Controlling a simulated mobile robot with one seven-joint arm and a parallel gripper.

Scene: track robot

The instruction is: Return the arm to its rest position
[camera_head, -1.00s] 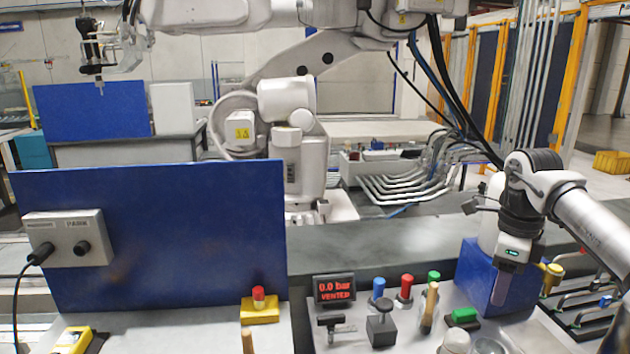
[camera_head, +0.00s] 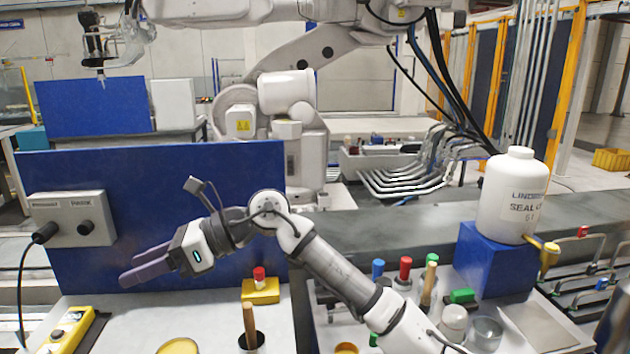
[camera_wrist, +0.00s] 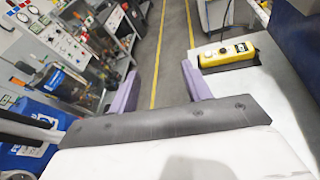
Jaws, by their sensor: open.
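My gripper (camera_head: 140,268) is in front of the blue upright panel in the head view, above the left part of the worktop, pointing left and slightly down. Its two purple-grey fingers are apart and nothing is between them. In the wrist view the fingers (camera_wrist: 160,92) stand wide apart over open floor. My arm reaches in from the lower right, bent at the wrist, and hides part of the middle of the bench.
The blue panel (camera_head: 130,200) carries a grey socket box (camera_head: 68,218). A yellow pendant (camera_head: 68,332) lies at the left; it also shows in the wrist view (camera_wrist: 228,52). A white bottle (camera_head: 507,195) stands on a blue block (camera_head: 490,262).

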